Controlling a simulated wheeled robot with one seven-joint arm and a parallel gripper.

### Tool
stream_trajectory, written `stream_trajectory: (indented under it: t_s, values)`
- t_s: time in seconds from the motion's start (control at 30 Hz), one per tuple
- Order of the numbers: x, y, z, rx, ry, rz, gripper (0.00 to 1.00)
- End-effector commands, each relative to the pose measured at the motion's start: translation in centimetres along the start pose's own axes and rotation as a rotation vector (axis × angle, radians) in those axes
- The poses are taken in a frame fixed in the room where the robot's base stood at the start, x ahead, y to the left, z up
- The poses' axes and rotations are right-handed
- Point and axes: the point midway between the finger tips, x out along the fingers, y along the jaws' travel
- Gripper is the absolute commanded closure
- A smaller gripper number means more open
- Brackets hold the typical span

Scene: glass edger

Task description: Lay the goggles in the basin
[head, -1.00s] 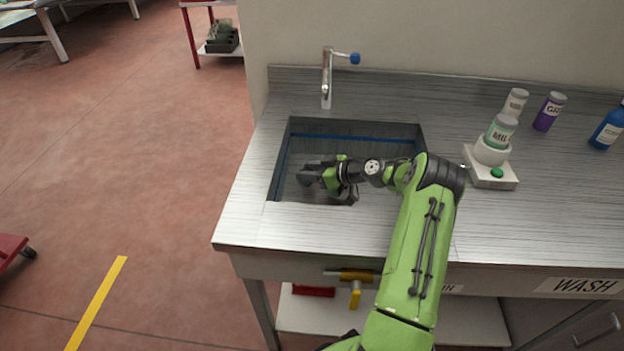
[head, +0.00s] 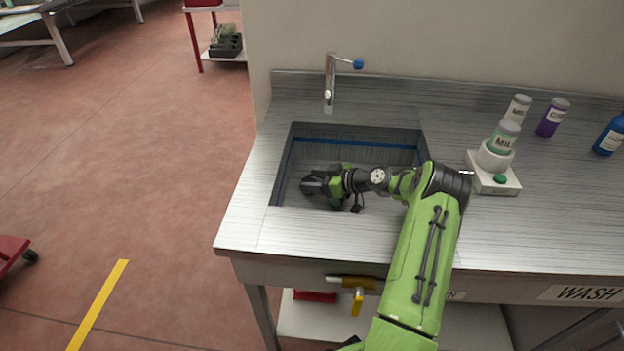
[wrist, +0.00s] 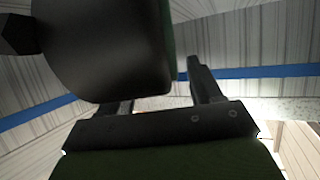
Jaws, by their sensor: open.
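The basin (head: 279,166) is a rectangular sink sunk in the metal counter, with a blue line around its inner walls. My gripper (head: 312,186) is inside the basin opening, toward its left side, and its jaws are open. In the wrist view one finger shows clear of other things. A large dark rounded thing (wrist: 100,50) with a green edge is close to the wrist camera and covers part of the other finger. It may be the goggles, but I cannot tell for sure. No goggles can be made out clearly in the head view.
A tap (head: 330,85) stands behind the basin. To the right are a white stand (head: 492,172) with a green button and a bottle on it, a purple bottle (head: 551,117) and a blue bottle (head: 610,135). A yellow-handled valve (head: 352,283) sits under the front edge.

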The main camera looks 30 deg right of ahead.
Motion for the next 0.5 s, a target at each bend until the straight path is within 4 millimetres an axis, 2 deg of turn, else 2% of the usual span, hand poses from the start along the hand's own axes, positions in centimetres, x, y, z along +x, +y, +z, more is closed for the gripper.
stream_trajectory:
  t_s: [0.03, 0.1, 0.3, 0.4, 0.47, 0.5]
  values:
    - [-1.5, 0.2, -0.1, 0.002, -0.002, 0.006, 0.36]
    - [-3.1, 0.2, -0.1, 0.003, -0.002, 0.006, 0.36]
    - [-6.2, 0.1, -0.1, 0.002, -0.002, 0.003, 0.36]
    - [-6.2, -0.6, -0.9, -0.003, -0.026, -0.013, 0.36]
    - [-5.7, -1.7, -2.2, -0.004, -0.071, -0.039, 0.36]
    - [-5.2, -2.9, -3.5, -0.005, -0.117, -0.059, 0.36]
